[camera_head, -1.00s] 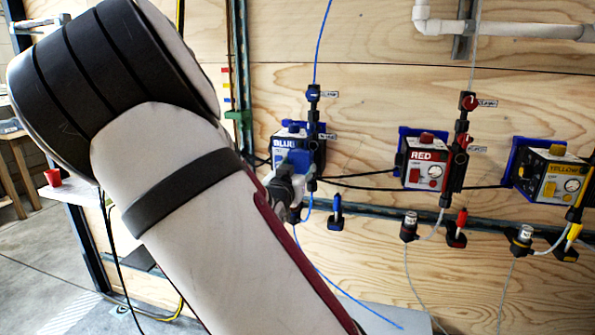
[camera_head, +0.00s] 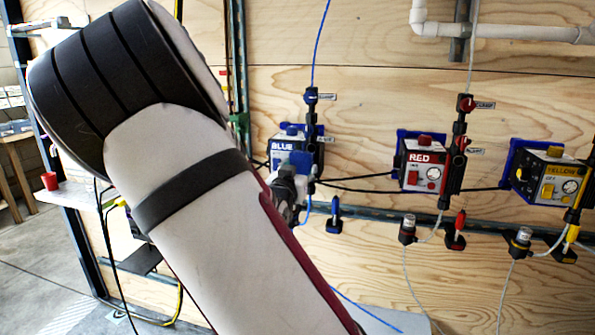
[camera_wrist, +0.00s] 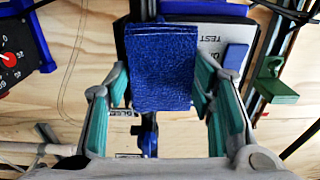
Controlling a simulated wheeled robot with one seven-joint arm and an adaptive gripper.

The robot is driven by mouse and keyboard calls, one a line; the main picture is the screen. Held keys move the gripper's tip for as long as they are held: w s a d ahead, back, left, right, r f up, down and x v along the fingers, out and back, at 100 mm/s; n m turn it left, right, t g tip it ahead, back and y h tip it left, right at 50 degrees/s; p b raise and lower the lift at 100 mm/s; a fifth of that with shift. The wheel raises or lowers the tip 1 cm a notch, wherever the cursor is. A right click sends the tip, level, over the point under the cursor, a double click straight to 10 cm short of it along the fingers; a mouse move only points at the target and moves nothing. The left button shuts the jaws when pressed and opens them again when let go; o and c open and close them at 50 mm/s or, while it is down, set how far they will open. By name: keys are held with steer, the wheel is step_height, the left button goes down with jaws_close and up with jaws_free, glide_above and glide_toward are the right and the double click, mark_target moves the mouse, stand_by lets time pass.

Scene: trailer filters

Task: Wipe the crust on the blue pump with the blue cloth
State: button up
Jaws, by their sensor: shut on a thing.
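The blue pump (camera_head: 283,149) is a white box with a BLUE label, mounted on the plywood wall. My gripper (camera_head: 292,172) is in front of its lower right side and covers part of its face. In the wrist view, my gripper (camera_wrist: 165,105) has its teal-padded fingers on either side of the folded blue cloth (camera_wrist: 162,68) and holds it. The pump's white face (camera_wrist: 212,45), with TEST lettering and a blue button, shows behind the cloth. I cannot tell whether the cloth touches the pump. No crust is clearly visible; the cloth hides part of the face.
The red pump (camera_head: 424,166) and yellow pump (camera_head: 551,178) hang to the right. A valve column (camera_head: 311,125) with a blue tube rises beside the blue pump. A blue-handled fitting (camera_head: 335,215) sits on the rail below. Hoses hang underneath. A green bracket (camera_wrist: 275,85) shows in the wrist view.

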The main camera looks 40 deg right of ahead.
mark_target(319, 169)
steer(key=shift+s+d+p, duration=0.15)
steer(key=shift+s+d, duration=0.7)
steer(key=shift+s, duration=0.3)
steer(key=shift+s+d+p, duration=0.15)
steer(key=shift+s+d, duration=0.7)
steer(key=shift+s, duration=0.25)
steer(key=shift+w+a+p, duration=0.25)
steer(key=shift+w+a, duration=0.7)
steer(key=shift+w, duration=0.3)
steer(key=shift+w+a+p, duration=0.2)
steer(key=shift+w+a, duration=0.7)
steer(key=shift+w, duration=0.35)
steer(key=shift+r+p, duration=0.35)
steer(key=shift+s+d, duration=1)
steer(key=shift+s, duration=0.25)
steer(key=shift+s+d, duration=0.95)
steer(key=shift+s, duration=0.25)
steer(key=shift+w+a, duration=0.15)
steer(key=shift+w, duration=0.15)
steer(key=shift+c, duration=0.4)
steer(key=shift+w+a+p, duration=0.45)
steer(key=shift+w+a, duration=1.4)
steer(key=shift+w, duration=0.25)
steer(key=shift+a, duration=0.1)
